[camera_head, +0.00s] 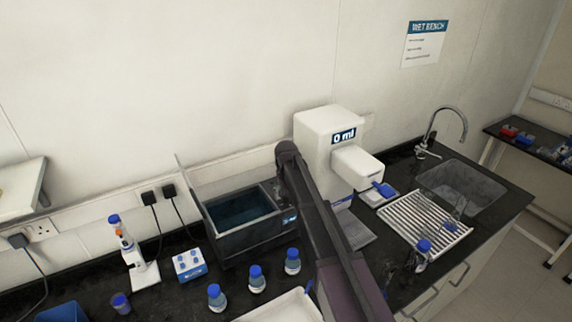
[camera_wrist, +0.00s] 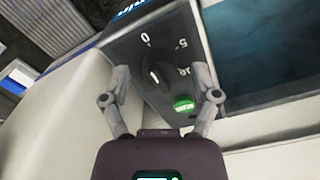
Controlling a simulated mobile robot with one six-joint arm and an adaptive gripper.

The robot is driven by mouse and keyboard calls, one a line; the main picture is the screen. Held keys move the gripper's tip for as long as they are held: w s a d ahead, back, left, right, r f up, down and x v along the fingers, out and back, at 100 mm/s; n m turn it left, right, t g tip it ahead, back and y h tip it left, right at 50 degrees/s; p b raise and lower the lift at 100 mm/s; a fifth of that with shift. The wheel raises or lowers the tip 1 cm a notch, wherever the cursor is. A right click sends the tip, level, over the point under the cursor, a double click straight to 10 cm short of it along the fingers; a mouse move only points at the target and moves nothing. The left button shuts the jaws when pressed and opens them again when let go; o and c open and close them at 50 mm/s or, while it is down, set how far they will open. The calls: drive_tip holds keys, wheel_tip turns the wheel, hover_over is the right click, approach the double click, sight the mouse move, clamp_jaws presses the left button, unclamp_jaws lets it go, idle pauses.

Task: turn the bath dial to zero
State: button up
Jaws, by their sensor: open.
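The water bath (camera_head: 226,245) is a dark open box with teal water and a raised lid, left of my arm in the head view. The bath dial (camera_wrist: 157,76) is a dark round knob on the dark front panel in the wrist view. Marks 0, 5 and one partly legible mark lie around its upper and right side. Which mark its pointer faces is hard to tell. My gripper (camera_wrist: 162,79) is open, with one finger on each side of the dial. Contact cannot be made out. In the head view my arm hides the gripper and dial.
A green button (camera_wrist: 183,104) is beside the right finger, below the dial. Several blue-capped bottles (camera_head: 257,284) stand in front of the bath. A white dispenser (camera_head: 318,150) reading 0 ml stands right of it, near the drain rack (camera_head: 424,224) and sink (camera_head: 462,190).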

drive_tip(key=m, duration=1.9)
wheel_tip(320, 180, up, 14)
drive_tip(key=p, duration=1.3)
drive_tip(key=shift+p, duration=0.4)
idle(0.4)
drive_tip(key=shift+f, duration=0.1)
idle(0.4)
